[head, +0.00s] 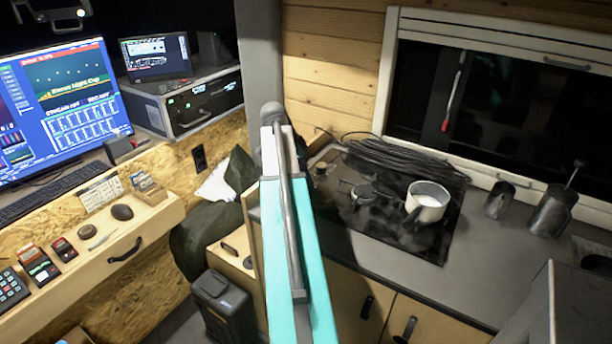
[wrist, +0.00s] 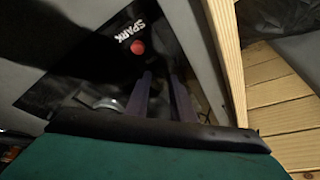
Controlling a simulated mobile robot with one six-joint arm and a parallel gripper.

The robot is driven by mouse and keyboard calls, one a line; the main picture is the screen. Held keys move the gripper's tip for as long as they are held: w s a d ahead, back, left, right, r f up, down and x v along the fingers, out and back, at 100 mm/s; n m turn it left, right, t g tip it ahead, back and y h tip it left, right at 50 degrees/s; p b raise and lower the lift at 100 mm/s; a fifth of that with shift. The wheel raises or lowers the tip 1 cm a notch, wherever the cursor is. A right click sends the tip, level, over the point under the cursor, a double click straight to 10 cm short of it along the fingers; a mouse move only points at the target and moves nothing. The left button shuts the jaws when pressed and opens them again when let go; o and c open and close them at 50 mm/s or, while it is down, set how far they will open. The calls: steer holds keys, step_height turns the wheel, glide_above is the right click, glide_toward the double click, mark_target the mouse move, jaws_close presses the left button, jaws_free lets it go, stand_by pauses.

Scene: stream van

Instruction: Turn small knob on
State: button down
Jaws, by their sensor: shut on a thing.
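My gripper (wrist: 160,78) reaches down to the black hob (wrist: 95,70) in the wrist view. Its two dark fingers are shut on a small part at the hob's edge, which appears to be the small knob. The part itself is mostly hidden between the fingers, so its turn angle cannot be told. A red button (wrist: 138,47) beside the word SPARK is just beyond the fingertips. A round silver piece (wrist: 104,103) lies left of the fingers. In the head view, my arm hides the gripper, and the hob (head: 432,246) shows to its right.
Dark metal cups (head: 499,201) stand to the right on the grey counter (head: 480,277). A wooden edge (wrist: 228,60) runs close to the right of the fingers.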

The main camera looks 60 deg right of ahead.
steer(key=shift+s+a+n, duration=0.1)
steer(key=shift+n, duration=0.4)
steer(key=n, duration=0.1)
steer(key=n+t, duration=0.1)
steer(key=n, duration=0.1)
steer(key=shift+s+a+t+h, duration=0.1)
steer(key=shift+s+t+h, duration=0.05)
steer(key=shift+t+h, duration=0.15)
steer(key=n+t, duration=0.1)
steer(key=n, duration=0.4)
steer(key=shift+s+t, duration=0.15)
steer(key=shift+t, duration=0.25)
steer(key=n+t, duration=0.1)
steer(key=n, duration=0.1)
steer(key=n+p, duration=0.1)
steer(key=n, duration=0.2)
steer(key=shift+s+t, duration=0.2)
steer(key=shift+t, duration=0.2)
steer(key=shift+d+n+t+y, duration=0.15)
steer(key=shift+n+t+y, duration=0.15)
steer(key=shift+n, duration=0.7)
steer(key=shift+d+n+t+y, duration=0.15)
steer(key=shift+n+y, duration=0.25)
steer(key=shift+n, duration=0.6)
steer(key=c, duration=1.5)
jaws_free()
steer(key=shift+s+a+r, duration=0.1)
